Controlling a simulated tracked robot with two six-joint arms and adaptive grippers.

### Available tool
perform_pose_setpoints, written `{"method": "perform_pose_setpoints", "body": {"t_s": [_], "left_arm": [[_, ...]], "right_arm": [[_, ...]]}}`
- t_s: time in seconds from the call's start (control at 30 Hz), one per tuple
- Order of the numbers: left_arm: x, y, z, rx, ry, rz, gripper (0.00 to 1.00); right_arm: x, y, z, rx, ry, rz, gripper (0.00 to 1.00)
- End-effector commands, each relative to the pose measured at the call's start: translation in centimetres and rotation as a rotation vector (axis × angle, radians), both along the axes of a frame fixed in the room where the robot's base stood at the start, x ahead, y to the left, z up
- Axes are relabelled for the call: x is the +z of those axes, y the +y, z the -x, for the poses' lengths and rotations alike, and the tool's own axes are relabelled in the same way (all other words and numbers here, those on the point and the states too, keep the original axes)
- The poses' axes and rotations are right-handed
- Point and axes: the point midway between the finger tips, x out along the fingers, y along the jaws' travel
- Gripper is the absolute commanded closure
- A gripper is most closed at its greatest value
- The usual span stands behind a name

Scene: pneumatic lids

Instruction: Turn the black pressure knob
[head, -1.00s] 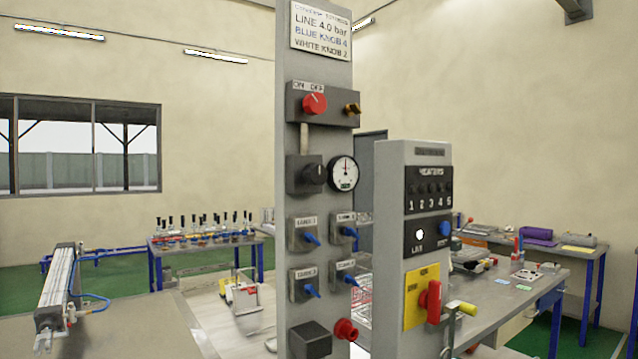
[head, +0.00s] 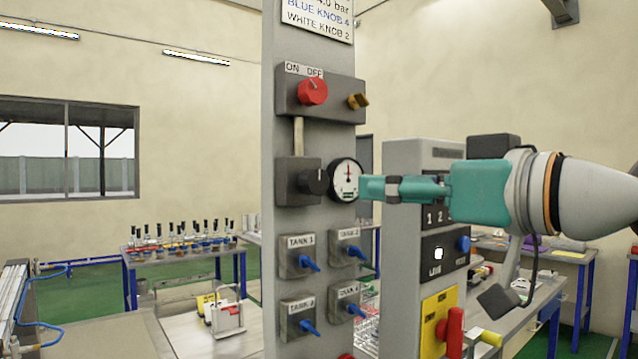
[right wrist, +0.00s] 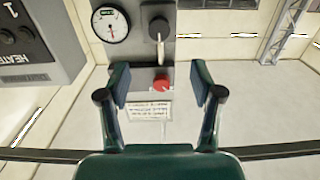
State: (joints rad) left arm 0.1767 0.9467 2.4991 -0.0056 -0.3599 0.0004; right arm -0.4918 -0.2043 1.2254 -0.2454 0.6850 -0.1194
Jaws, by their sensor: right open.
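The black pressure knob (head: 314,182) sits on a dark box on the grey column, left of the round white gauge (head: 345,180). In the right wrist view, which looks upside down, the knob (right wrist: 158,28) is at the top middle, with the gauge (right wrist: 110,24) to its left. My right gripper (head: 368,187) reaches in from the right, its tips at the gauge's right edge in the head view. In the right wrist view its two fingers (right wrist: 160,80) are apart, with nothing between them. The knob lies beyond the tips, not between them. My left gripper is out of view.
A red ON/OFF knob (head: 312,91) sits above the black knob. Several blue-handled tank valves, such as the one under TANK 1 (head: 297,257), sit below. A grey heater post (head: 403,270) stands right of the column, behind my right arm.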

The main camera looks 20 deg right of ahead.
Motion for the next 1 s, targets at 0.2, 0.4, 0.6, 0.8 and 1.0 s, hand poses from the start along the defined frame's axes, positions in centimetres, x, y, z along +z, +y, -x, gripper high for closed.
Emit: {"method": "perform_pose_setpoints", "body": {"t_s": [0.2,0.4,0.6,0.8,1.0], "left_arm": [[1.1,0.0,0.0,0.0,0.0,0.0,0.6],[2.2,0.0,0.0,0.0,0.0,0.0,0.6],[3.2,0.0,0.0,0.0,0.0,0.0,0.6],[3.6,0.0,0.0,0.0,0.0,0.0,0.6],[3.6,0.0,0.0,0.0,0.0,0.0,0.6]], "right_arm": [[0.1,1.5,-4.4,-0.005,0.005,0.002,0.34],[0.1,2.9,-8.4,-0.007,0.004,0.001,0.34],[0.1,3.9,-11.6,-0.008,0.003,0.001,0.34],[0.0,4.5,-13.2,-0.008,0.001,0.0,0.34],[0.0,4.6,-13.5,-0.008,0.001,0.0,0.34]]}}
